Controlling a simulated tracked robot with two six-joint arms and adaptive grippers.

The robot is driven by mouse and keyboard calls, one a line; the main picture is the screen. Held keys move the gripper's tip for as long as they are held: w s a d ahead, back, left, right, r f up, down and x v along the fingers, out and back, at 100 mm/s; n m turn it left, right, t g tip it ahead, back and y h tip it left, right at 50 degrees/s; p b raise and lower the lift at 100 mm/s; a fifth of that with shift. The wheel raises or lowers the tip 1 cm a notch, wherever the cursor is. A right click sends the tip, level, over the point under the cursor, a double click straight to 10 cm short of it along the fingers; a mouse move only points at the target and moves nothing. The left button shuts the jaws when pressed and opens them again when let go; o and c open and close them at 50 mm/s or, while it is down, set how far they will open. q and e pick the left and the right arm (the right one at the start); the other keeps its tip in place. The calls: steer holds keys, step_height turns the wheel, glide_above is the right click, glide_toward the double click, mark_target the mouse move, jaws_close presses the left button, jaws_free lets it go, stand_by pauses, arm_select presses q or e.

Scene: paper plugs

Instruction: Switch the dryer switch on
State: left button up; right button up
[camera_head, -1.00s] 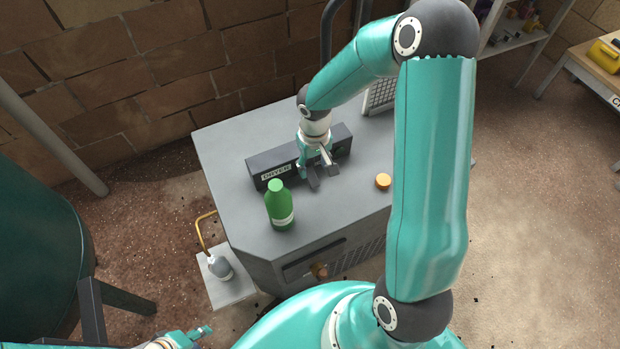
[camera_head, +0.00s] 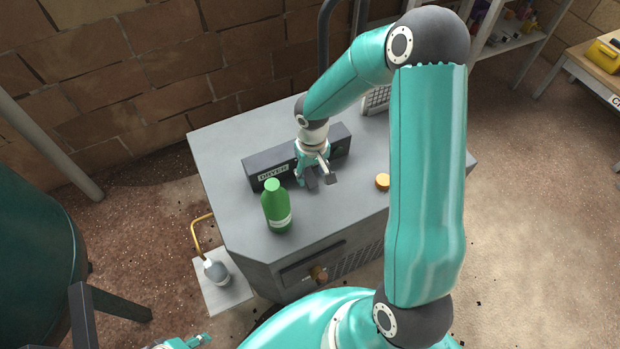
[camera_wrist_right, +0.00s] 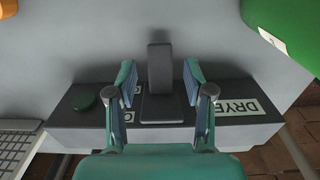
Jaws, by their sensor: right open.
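The dryer panel (camera_head: 258,163) is a long dark box with a DRYER label (camera_head: 273,173), on top of a grey cabinet (camera_head: 225,150). In the right wrist view the dryer switch (camera_wrist_right: 160,75) is a dark upright lever on a dark base, beside the DRYER label (camera_wrist_right: 238,107). My right gripper (camera_head: 319,177) is at the panel and hides part of it. In the right wrist view its open fingers (camera_wrist_right: 160,68) stand on either side of the lever, with a gap on both sides. My left gripper (camera_head: 190,342) shows only partly at the bottom edge.
A green bottle (camera_head: 275,208) stands on the cabinet in front of the DRYER label. An orange round knob (camera_head: 382,181) is to the right. A round dark green button (camera_wrist_right: 83,101) is on the panel. The cabinet top's front left is otherwise clear.

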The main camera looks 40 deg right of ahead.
mark_target(312, 182)
steer(key=shift+f+b, duration=1.65)
steer(key=shift+c, duration=0.2)
steer(key=c, duration=0.7)
